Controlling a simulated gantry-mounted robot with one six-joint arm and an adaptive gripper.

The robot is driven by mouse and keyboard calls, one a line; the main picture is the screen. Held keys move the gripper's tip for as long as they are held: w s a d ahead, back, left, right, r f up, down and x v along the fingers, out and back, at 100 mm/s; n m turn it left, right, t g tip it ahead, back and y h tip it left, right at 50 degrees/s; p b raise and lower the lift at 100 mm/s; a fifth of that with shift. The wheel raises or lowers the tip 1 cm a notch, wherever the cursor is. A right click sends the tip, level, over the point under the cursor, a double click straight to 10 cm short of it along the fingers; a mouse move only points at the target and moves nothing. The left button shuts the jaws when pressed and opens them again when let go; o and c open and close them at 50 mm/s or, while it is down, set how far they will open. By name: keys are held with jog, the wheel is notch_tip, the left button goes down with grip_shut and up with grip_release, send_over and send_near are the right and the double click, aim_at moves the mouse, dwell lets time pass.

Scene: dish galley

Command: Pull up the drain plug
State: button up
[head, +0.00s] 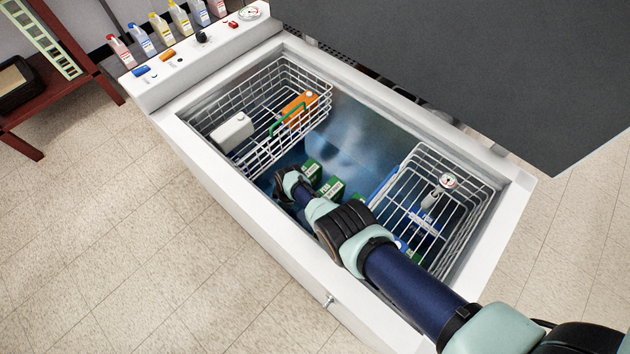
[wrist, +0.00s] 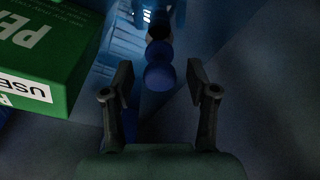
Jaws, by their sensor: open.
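A round blue knob (wrist: 160,75), which looks like the drain plug, is near the floor of the white chest freezer (head: 247,220). A darker round part lies just beyond it. My gripper (wrist: 158,82) is open in the wrist view, with one finger on each side of the knob and gaps showing; I cannot tell how far ahead the knob is. In the head view my arm reaches down into the freezer between two wire baskets, and the plug is hidden there.
Green boxes (wrist: 58,50) stand close to the left of my gripper. A left wire basket (head: 262,160) holds an orange box (head: 296,107) and a white box (head: 232,131). A dark lid panel (head: 470,60) is behind.

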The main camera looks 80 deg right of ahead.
notch_tip(320, 180, up, 11)
jog(key=p, duration=0.9)
jog(key=shift+p, duration=0.4)
